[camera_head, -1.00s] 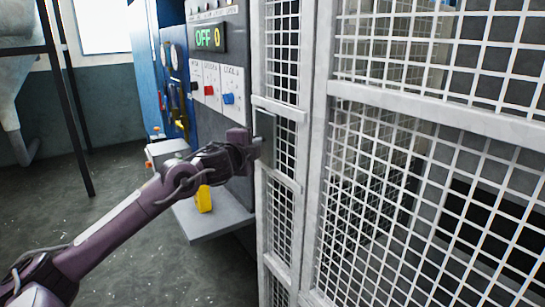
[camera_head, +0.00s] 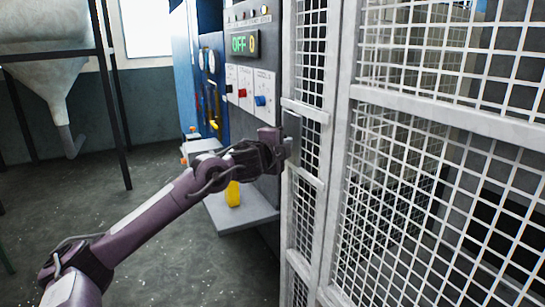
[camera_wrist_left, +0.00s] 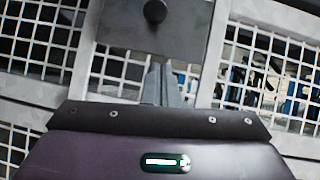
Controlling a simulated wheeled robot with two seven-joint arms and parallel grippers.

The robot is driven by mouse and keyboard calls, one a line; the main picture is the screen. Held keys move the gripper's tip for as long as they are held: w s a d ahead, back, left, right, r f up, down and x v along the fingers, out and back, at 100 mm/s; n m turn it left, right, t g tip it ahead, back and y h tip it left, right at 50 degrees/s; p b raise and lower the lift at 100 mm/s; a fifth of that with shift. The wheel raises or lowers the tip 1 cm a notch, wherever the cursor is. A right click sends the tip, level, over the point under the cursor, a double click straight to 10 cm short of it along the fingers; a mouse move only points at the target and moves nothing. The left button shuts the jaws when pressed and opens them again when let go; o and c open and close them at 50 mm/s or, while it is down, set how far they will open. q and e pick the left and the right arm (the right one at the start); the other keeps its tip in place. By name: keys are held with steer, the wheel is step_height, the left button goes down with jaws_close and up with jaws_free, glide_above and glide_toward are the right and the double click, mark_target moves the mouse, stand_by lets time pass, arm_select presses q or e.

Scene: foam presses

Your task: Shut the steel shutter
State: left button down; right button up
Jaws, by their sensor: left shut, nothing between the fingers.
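The steel shutter appears to be the pale-framed wire mesh panel (camera_head: 335,150) filling the right side of the head view. A grey plate (camera_head: 292,135) sits on its narrow left section. The plate (camera_wrist_left: 185,30) with a round black knob (camera_wrist_left: 155,11) shows at the top of the wrist view. My left gripper (camera_head: 286,147) is beside the plate, its fingertips partly hidden in the head view. In the wrist view the fingers (camera_wrist_left: 161,80) are together and empty, pointing at the plate's lower edge. I cannot tell whether they touch it. My right gripper is out of view.
A grey shelf (camera_head: 240,215) holding a yellow object (camera_head: 233,193) juts out below my forearm. A hopper (camera_head: 50,60) on dark legs stands far left. The floor between is open.

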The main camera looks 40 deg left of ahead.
arm_select(q)
steer(key=a+f+b+v, duration=0.1)
steer(key=b+v, duration=0.4)
steer(key=v, duration=0.3)
steer(key=shift+s+r, duration=0.15)
steer(key=shift+s, duration=0.15)
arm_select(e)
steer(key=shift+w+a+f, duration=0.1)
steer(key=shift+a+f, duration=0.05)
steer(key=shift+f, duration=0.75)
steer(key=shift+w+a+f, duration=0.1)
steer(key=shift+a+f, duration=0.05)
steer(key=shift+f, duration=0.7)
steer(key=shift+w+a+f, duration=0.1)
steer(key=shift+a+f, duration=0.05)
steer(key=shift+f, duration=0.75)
